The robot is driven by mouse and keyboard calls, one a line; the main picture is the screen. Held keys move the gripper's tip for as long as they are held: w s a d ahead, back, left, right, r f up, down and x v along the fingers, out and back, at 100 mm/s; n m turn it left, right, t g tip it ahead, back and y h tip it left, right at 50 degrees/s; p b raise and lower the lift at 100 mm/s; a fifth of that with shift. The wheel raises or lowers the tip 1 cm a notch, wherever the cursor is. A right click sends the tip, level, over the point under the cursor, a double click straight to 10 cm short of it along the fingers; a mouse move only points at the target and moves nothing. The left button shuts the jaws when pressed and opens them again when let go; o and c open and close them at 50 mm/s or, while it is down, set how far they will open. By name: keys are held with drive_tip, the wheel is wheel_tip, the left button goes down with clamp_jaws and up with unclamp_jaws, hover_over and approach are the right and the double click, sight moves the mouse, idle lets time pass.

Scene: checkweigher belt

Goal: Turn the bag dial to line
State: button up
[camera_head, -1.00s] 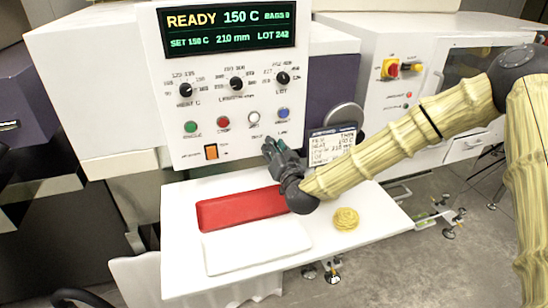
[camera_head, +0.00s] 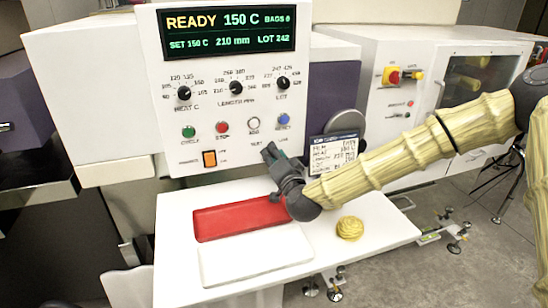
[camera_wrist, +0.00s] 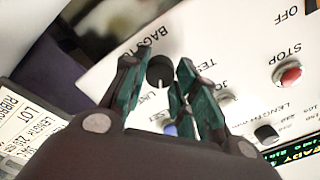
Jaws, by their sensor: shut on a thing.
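The bag dial (camera_wrist: 160,70) is a round black knob on the white control panel, under the lettering "BAGS TO". In the wrist view it sits between the dark green fingers of my gripper (camera_wrist: 163,82), which is shut on it. A pale mark shows at its lower edge; I cannot tell its exact setting. "TEST" is printed on one side and a partly hidden word starting "LI" on the other. In the head view my gripper (camera_head: 272,152) is at the panel's lower right corner and hides the dial.
The display (camera_head: 229,33) reads READY, 150 C, BAGS 0. Several coloured buttons and three upper knobs are close above. An orange switch (camera_head: 209,158) is at lower left. A printed card (camera_head: 333,150) is beside my wrist.

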drive_tip(key=shift+d+r, duration=0.1)
drive_tip(key=o, duration=1)
drive_tip(key=shift+d, duration=0.15)
drive_tip(key=shift+a, duration=0.2)
drive_tip(key=v, duration=1.2)
